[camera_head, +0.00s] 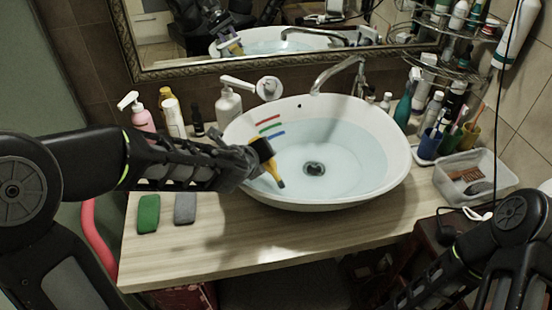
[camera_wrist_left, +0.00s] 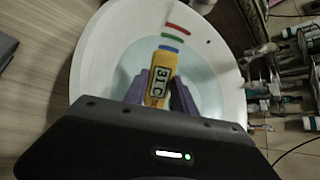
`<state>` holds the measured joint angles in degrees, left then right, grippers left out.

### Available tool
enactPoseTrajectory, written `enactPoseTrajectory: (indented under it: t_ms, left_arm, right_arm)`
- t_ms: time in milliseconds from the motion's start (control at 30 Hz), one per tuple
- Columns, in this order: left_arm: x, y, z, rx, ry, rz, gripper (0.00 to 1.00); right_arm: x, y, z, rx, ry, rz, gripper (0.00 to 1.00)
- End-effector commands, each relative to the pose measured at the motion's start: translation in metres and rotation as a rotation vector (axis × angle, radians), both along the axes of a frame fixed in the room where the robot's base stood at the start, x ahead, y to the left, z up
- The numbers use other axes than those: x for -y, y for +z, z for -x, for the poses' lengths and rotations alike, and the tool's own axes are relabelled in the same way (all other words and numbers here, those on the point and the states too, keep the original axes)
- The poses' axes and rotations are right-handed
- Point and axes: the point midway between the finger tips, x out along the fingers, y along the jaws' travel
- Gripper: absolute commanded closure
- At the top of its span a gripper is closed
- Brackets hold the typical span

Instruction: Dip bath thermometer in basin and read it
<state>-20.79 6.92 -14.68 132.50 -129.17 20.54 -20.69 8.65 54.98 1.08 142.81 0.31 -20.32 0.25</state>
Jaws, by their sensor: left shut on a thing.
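The white basin (camera_head: 398,170) holds clear water and has red, green and blue stripes inside its left wall. My left gripper (camera_head: 260,160) reaches over the basin's left side and is shut on the bath thermometer (camera_head: 277,178). The thermometer is yellow and slants downward, its lower end over or in the water; I cannot tell if it touches. In the left wrist view the thermometer (camera_wrist_left: 160,88) sits between the fingers, and its display seems to read "31C". The basin's rim (camera_wrist_left: 88,62) also shows there. My right gripper is out of view.
The wooden counter (camera_head: 200,250) carries a green sponge (camera_head: 148,213) and a grey sponge (camera_head: 185,208). Bottles and a pump dispenser (camera_head: 228,105) stand behind left. The faucet (camera_head: 340,72) is behind the basin. Cups, bottles and a clear tray (camera_head: 478,170) crowd the right.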

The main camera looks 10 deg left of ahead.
Motion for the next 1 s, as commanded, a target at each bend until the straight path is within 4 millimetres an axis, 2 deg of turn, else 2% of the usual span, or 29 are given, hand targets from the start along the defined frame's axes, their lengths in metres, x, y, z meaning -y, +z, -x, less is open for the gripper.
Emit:
enactPoseTrajectory:
  t_ms: [567,1000]
  left_arm:
    - [0.001,0.000,0.000,0.000,0.001,0.001,1.00]
    - [-0.010,0.000,0.004,0.000,0.001,0.001,1.00]
  right_arm:
    - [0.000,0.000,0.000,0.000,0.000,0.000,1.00]
    - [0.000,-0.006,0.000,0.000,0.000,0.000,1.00]
